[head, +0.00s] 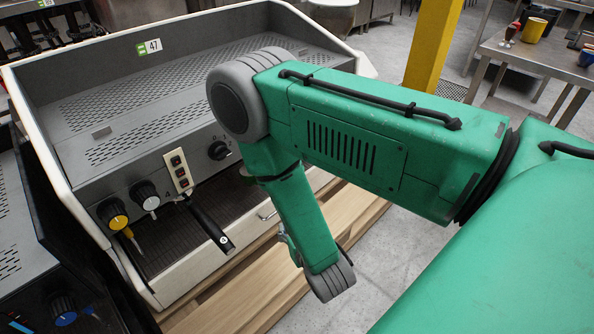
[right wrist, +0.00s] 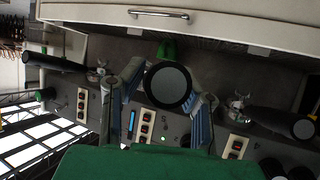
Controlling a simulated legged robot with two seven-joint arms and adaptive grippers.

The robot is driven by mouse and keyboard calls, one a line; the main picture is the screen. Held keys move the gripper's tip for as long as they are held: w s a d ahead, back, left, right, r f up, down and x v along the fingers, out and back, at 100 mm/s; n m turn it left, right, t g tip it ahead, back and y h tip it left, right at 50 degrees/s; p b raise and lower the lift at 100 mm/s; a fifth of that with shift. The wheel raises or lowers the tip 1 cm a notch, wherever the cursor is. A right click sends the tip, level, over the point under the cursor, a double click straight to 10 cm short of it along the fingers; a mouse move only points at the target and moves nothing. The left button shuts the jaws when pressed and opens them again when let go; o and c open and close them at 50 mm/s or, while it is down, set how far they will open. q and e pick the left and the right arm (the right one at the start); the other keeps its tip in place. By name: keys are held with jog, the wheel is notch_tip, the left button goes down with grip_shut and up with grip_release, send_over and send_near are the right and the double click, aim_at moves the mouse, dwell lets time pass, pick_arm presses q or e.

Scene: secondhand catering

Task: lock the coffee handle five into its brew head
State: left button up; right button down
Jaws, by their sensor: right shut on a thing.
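The coffee handle (right wrist: 168,86) between my right fingers shows its round black end toward the camera in the right wrist view. My right gripper (right wrist: 166,98) is shut on it, one finger on each side. No number shows on this handle. Its metal end and the brew head are hidden behind it, so I cannot tell whether it sits in the head. In the head view my green right arm covers that part of the coffee machine (head: 150,110), and the held handle is hidden there. My left gripper is not in view.
Another black handle (head: 210,225) sticks out of the machine near a label 4. In the wrist view, handles stand at left (right wrist: 55,62) and right (right wrist: 285,122) of the held one. Knobs (head: 112,214) line the front. A yellow post (head: 431,45) stands behind.

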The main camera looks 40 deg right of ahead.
jog(key=w+a+m+h+b, duration=0.1)
jog(key=w+a+b, duration=0.1)
jog(key=w, duration=0.8)
jog(key=shift+w+a+g+b, duration=0.15)
jog(key=shift+a+g+b, duration=0.2)
jog(key=shift+b, duration=0.35)
dwell(0.3)
jog(key=shift+w+a+r, duration=0.1)
jog(key=shift+w+r, duration=0.15)
jog(key=shift+r+p, duration=0.1)
jog(key=shift+p, duration=0.65)
dwell(1.7)
jog(key=shift+r, duration=0.15)
jog(key=shift+r+p, duration=1)
jog(key=shift+p, duration=0.05)
dwell(0.8)
jog(key=shift+r+p, duration=0.2)
jog(key=shift+p, duration=0.2)
dwell(0.8)
